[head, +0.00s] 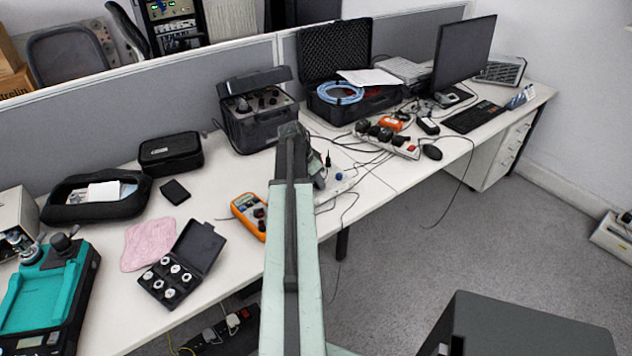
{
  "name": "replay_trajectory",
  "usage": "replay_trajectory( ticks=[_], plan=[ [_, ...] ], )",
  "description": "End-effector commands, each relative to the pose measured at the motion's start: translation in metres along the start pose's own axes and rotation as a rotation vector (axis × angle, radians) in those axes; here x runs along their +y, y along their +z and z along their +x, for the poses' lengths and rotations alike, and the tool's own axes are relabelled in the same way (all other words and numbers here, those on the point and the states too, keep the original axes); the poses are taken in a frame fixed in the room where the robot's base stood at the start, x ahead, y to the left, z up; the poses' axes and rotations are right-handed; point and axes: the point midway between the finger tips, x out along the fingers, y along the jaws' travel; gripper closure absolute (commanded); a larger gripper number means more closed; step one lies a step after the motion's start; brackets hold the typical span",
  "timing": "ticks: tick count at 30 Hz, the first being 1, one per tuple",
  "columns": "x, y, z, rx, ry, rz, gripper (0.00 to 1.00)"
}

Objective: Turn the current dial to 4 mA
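My arm rises from the bottom middle of the head view and reaches over the desk. Its far end is near a dark part beside a small white unit (334,186). I cannot make out the fingers of my gripper there, nor whether they are open or shut. An orange handheld meter (250,214) with dark knobs lies on the desk just left of my arm. A black cased instrument (260,127) with knobs on its top panel stands behind it, lid raised. No dial marked in mA is legible, so I cannot tell its setting.
An open black box of silver fittings (169,281), a pink cloth (148,244) and a teal device (44,292) are at left. A power strip (388,143), cables, a monitor (462,52) and keyboard (473,117) are at right. A grey partition (200,80) runs behind.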

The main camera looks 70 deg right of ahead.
Motion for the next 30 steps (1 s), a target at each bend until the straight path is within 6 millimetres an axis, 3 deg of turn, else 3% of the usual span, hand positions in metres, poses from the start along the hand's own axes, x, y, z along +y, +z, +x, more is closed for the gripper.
replay_trajectory(
  ticks=[14, 30],
  plan=[
    [0.0002, 0.0017, -0.0008, 0.001, -0.030, -0.073, 1.00],
    [0.0032, 0.0001, -0.0004, 0.003, -0.206, -0.495, 1.00]
  ],
)
